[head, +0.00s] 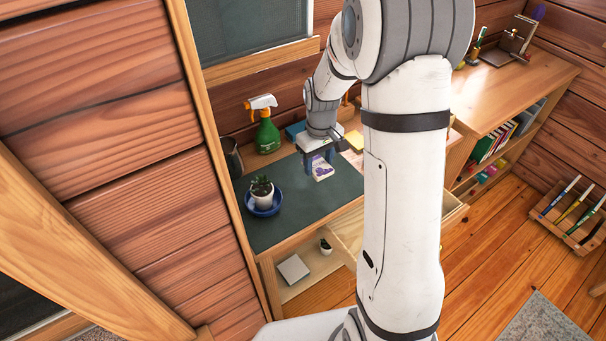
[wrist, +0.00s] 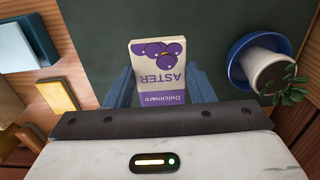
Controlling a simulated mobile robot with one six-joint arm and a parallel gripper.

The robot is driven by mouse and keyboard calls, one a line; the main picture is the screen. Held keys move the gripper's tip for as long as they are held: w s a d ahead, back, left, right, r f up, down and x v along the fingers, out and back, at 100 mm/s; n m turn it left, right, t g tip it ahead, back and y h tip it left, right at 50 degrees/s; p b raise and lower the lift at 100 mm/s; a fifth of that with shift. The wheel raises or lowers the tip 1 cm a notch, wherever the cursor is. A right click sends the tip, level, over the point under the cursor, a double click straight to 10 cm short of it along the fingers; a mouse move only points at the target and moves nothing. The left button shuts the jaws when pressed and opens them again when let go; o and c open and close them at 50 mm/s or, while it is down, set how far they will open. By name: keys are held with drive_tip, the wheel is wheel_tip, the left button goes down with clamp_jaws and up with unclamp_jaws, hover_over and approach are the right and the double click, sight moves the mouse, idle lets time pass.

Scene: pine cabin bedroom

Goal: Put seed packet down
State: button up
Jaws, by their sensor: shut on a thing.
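The seed packet (head: 321,170) is cream with a purple band and purple round shapes. In the wrist view the packet (wrist: 160,68) shows the word ASTER and lies between the blue fingers. My gripper (head: 319,160) is shut on the packet, over the dark green mat (head: 288,193) on the desk. In the wrist view my gripper (wrist: 160,88) has one finger at each side of the packet. I cannot tell whether the packet touches the mat.
A potted plant in a blue saucer (head: 263,203) stands on the mat's left part. A green spray bottle (head: 265,130) stands behind the mat. A yellow block (wrist: 57,95) and a blue book (wrist: 32,38) lie beside the mat. The mat's front part is clear.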

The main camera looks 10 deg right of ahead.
sight(317, 188)
wheel_tip(317, 188, down, 8)
drive_tip(key=shift+r, duration=0.25)
drive_tip(key=shift+f, duration=0.2)
drive_tip(key=o, duration=1)
drive_tip(key=shift+s+r, duration=0.1)
drive_tip(key=shift+c, duration=0.2)
wheel_tip(317, 188, up, 12)
drive_tip(key=shift+r, duration=0.1)
drive_tip(key=s+r+m+t, duration=0.1)
drive_tip(key=s+r, duration=0.4)
drive_tip(key=s, duration=0.5)
drive_tip(key=s+r+m+t, duration=0.1)
drive_tip(key=s+r+m, duration=0.2)
drive_tip(key=s, duration=0.8)
wheel_tip(317, 188, up, 2)
drive_tip(key=shift+s+a+r+t, duration=0.25)
drive_tip(key=shift+s+a+t, duration=0.05)
